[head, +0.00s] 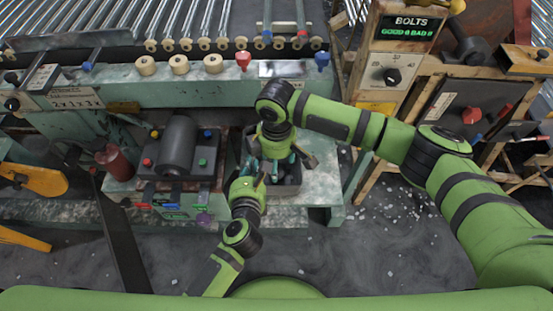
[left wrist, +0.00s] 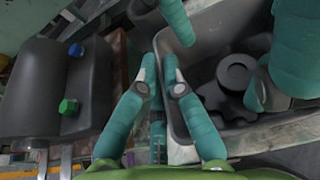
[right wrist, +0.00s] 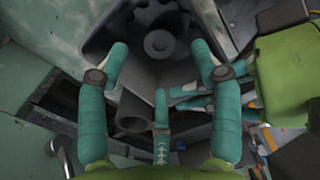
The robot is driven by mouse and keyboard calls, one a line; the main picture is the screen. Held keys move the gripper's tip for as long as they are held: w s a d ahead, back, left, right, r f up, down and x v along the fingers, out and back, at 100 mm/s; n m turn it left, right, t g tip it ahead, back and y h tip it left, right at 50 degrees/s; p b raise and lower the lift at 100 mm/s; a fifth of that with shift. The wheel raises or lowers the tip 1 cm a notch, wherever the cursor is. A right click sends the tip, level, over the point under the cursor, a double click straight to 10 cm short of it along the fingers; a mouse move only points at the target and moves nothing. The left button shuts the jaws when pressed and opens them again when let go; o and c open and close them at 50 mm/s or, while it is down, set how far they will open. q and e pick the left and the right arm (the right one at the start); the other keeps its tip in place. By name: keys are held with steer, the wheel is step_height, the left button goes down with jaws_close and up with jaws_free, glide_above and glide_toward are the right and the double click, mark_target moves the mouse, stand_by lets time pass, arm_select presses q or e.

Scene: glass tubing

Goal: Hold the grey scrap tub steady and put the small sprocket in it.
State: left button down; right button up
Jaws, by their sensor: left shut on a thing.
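The grey scrap tub (head: 290,189) stands on the pale green bench, partly hidden by my grippers. Its side wall shows in the left wrist view (left wrist: 172,122). My left gripper (left wrist: 159,68) is shut on that wall, at the tub's left side. Dark toothed parts lie inside the tub. One toothed wheel (right wrist: 158,43) lies on the tub's floor and looks like the small sprocket; a dark round part (left wrist: 236,72) also shows in the left wrist view. My right gripper (right wrist: 158,58) is over the tub with its fingers apart, holding nothing visible.
A dark roller unit (head: 178,145) with coloured knobs stands just left of the tub. A red cylinder (head: 115,162) is farther left. Metal rollers (head: 215,20) run along the back. A BOLTS panel (head: 403,45) stands at the right. White bits litter the floor.

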step_height(320, 180, up, 12)
stand_by(0.6)
arm_select(q)
steer(key=c, duration=1.3)
jaws_free()
steer(key=shift+s, duration=0.1)
steer(key=v, duration=1.2)
